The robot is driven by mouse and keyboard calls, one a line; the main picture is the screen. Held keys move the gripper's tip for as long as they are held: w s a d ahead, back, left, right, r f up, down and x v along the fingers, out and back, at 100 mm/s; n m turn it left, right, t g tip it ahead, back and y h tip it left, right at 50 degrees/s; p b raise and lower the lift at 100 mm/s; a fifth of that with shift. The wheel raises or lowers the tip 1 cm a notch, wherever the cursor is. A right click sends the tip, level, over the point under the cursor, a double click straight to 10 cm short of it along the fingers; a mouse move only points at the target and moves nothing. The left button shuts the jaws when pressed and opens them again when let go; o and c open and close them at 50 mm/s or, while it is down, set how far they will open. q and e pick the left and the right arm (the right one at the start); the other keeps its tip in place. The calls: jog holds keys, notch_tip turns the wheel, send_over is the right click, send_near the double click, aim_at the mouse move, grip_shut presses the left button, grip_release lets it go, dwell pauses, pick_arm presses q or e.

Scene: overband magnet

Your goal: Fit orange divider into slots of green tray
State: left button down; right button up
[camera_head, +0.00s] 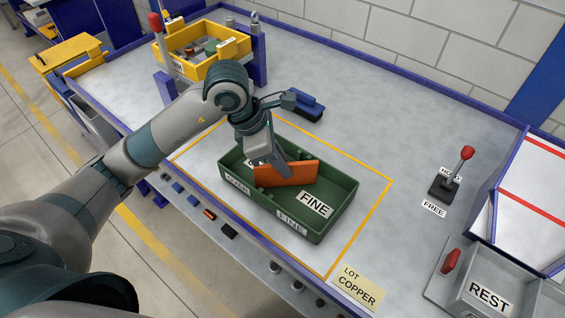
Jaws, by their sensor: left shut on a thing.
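The green tray (337,213) lies inside an orange outline on the grey table, with "FINE" labels at its right part and another label at its left. The orange divider (297,174) stands on edge over the middle of the tray, running across it. My left gripper (286,168) comes down from above and is shut on the divider's upper edge. The tray's slots are mostly hidden by the divider and gripper, so I cannot tell whether the divider sits in them. My right gripper is not in view.
A yellow bin (203,58) with small parts stands at the back left beside a red-knobbed lever (156,25). A dark blue object (303,104) lies behind the tray. A HOLD/FREE lever (456,172) and a grey REST box (492,290) stand at right. The table between is clear.

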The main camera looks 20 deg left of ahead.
pick_arm(q)
jog(key=c, duration=1.8)
grip_release()
jog(key=shift+c, duration=0.2)
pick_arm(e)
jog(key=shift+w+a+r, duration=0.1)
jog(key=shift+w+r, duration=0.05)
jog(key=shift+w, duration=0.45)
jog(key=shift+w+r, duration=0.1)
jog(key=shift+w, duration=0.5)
